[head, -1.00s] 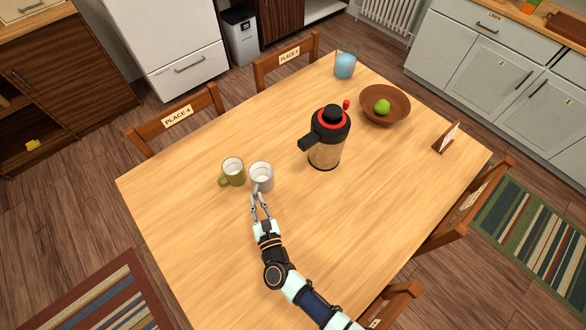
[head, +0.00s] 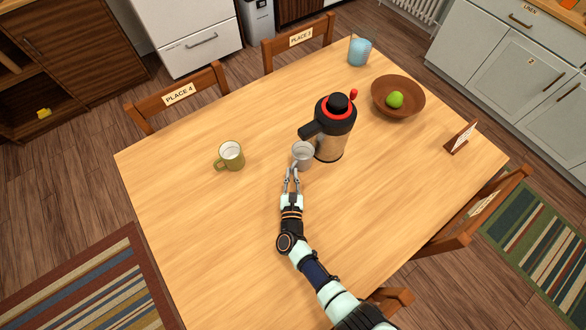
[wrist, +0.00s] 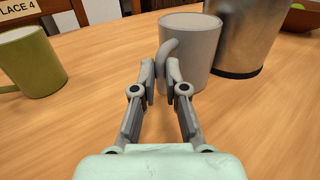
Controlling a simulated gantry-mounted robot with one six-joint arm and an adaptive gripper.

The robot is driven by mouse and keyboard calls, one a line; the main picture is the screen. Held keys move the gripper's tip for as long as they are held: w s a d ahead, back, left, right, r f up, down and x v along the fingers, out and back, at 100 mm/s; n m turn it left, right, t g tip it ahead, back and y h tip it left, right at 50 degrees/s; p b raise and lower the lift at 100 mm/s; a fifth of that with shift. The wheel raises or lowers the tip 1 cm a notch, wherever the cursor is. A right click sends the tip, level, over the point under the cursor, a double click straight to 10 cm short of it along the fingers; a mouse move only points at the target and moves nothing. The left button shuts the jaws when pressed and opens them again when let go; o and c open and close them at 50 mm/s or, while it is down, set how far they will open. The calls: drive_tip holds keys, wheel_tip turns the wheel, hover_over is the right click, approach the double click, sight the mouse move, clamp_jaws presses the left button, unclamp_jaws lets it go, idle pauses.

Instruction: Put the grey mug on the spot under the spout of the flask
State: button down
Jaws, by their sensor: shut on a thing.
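The grey mug (head: 302,156) is upright, just below and left of the flask (head: 332,128), close under its black spout (head: 310,133). My gripper (head: 292,174) is shut on the mug's handle from the near side. In the wrist view the grey mug (wrist: 190,48) has its handle between the fingertips of my gripper (wrist: 161,78). The flask's metal body (wrist: 246,35) stands right behind the mug on its right. I cannot tell whether the mug touches the table or hangs slightly above it.
An olive mug (head: 231,156) stands to the left, clear of my arm. A brown bowl (head: 412,106) with a green apple (head: 395,99), a blue cup (head: 359,53) and a sign (head: 461,138) stand beyond the flask. The near part of the table (head: 215,230) is bare.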

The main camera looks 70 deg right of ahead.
drive_tip(key=shift+r, duration=0.1)
drive_tip(key=shift+f+b, duration=0.25)
drive_tip(key=shift+b, duration=0.05)
drive_tip(key=c, duration=1.2)
unclamp_jaws()
drive_tip(key=shift+a+r+p, duration=0.1)
drive_tip(key=shift+r+p, duration=0.15)
drive_tip(key=shift+p, duration=0.2)
drive_tip(key=v, duration=0.4)
drive_tip(key=shift+s+f, duration=0.1)
